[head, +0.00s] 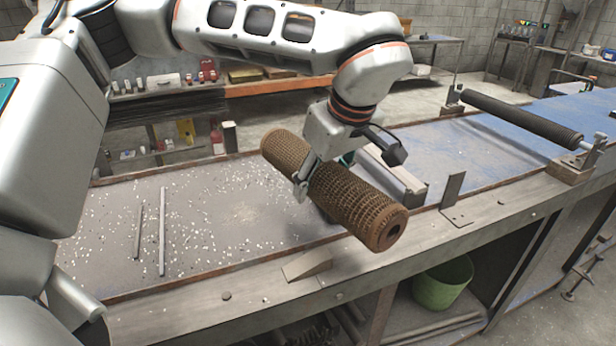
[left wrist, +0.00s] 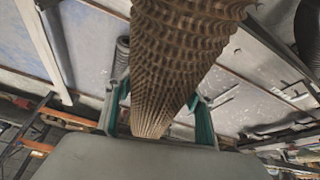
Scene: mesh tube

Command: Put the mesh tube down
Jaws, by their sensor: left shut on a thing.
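The mesh tube (head: 355,200) is a brown, rust-coloured cylinder with a rough mesh surface and a dark hole in its near end. In the head view it hangs tilted over the workbench (head: 215,255), its near end lower and reaching over the front edge. My left gripper (head: 312,182) is shut around its middle. In the left wrist view the mesh tube (left wrist: 180,60) runs between the two teal-edged fingers of the left gripper (left wrist: 160,120). The tube looks apart from the bench top, though its underside is partly hidden. My right gripper is not in view.
Two thin metal rods (head: 162,230) lie among white chips on the left of the bench. A dark roller (head: 520,118) rests on supports at the right. A metal bracket (head: 453,198) stands on the front edge. A green bucket (head: 442,283) sits below.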

